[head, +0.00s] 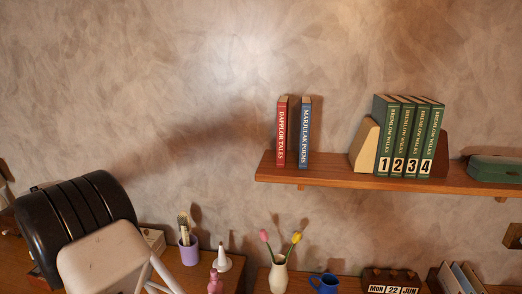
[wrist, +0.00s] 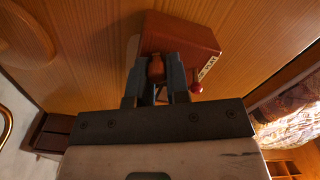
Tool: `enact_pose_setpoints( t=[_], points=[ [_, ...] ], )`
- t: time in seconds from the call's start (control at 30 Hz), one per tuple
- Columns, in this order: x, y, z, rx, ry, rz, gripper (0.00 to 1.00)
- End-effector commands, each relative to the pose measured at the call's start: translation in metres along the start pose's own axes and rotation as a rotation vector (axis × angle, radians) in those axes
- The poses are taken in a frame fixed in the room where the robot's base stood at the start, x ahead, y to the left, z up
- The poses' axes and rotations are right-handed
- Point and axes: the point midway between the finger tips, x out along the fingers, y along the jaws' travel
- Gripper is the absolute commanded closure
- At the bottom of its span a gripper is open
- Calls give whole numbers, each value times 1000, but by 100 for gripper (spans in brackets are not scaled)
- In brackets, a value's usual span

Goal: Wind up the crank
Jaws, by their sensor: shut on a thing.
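In the wrist view, my gripper (wrist: 157,72) is shut on a small orange-brown rounded knob (wrist: 156,67), which looks like the crank's handle. Behind the fingers is a reddish-brown box (wrist: 180,36) with a pale marked strip on one side. A small red ball knob (wrist: 196,87) on a short stem shows just right of the fingers, apart from them. How the held knob joins the box is hidden by my fingers. The head view does not show my gripper or this box.
In the head view, a wall shelf (head: 340,178) carries several books, with a green case (head: 495,169) at right. Below stand a lilac brush cup (head: 189,252), a tulip vase (head: 278,275), a blue mug (head: 324,284) and a date block (head: 392,281). My arm fills the lower left.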

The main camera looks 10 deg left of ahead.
Motion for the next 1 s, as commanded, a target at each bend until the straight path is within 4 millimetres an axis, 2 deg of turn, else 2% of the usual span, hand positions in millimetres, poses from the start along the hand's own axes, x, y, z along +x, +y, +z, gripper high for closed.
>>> enact_pose_setpoints(
  t=[0.47,0.73,0.77,0.8,0.93,1.0],
  points=[
    [0,0,0,206,0,0,100],
    [0,0,0,219,0,0,100],
    [0,0,0,218,0,0,81],
    [0,0,0,218,0,0,75],
    [0,0,0,218,0,0,55],
    [0,0,0,218,0,0,55]
  ],
)
